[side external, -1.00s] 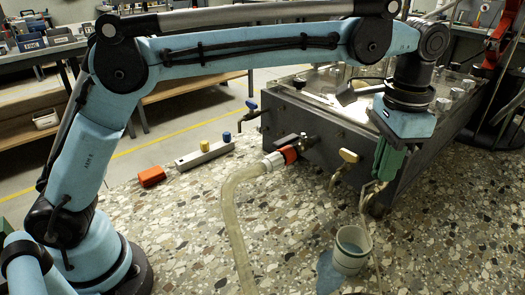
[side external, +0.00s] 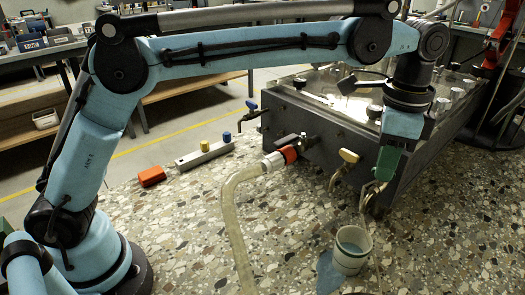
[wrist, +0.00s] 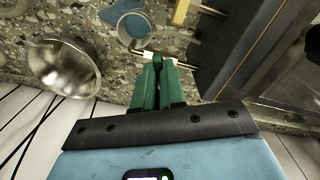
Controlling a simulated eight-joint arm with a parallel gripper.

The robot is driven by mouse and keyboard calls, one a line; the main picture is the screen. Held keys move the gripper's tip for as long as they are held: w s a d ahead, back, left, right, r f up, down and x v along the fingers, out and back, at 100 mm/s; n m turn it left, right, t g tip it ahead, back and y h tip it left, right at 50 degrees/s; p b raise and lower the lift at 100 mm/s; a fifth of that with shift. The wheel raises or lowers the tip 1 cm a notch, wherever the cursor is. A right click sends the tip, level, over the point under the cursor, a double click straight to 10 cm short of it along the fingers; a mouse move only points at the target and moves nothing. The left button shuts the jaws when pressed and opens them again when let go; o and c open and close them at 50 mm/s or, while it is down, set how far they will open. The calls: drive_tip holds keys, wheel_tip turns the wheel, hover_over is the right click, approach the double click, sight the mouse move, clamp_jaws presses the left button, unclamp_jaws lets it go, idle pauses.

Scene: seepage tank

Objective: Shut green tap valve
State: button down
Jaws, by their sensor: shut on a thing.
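My gripper (side external: 380,178) has green fingers and points down at the front wall of the tank (side external: 335,150), at the right-hand tap. In the wrist view the fingers (wrist: 158,60) are closed together over the tap's handle. The fingers hide most of the handle, so its colour and angle cannot be told. The tap's metal pipe (wrist: 186,64) runs from the tank wall to the fingertips. A bent spout (side external: 365,193) shows below the gripper in the side view.
A yellow-handled tap (side external: 349,156), an orange valve with a thick hose (side external: 238,190) and a blue-handled tap (side external: 251,105) stand left along the tank. A white bucket (side external: 340,262) stands below, beside a blue puddle (side external: 326,275). A metal bowl (wrist: 62,68) lies nearby.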

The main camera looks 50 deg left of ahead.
drive_tip(key=shift+m, duration=1.7)
drive_tip(key=shift+m, duration=0.9)
drive_tip(key=c, duration=1.2)
unclamp_jaws()
drive_tip(key=shift+c, duration=0.2)
drive_tip(key=shift+r, duration=3.5)
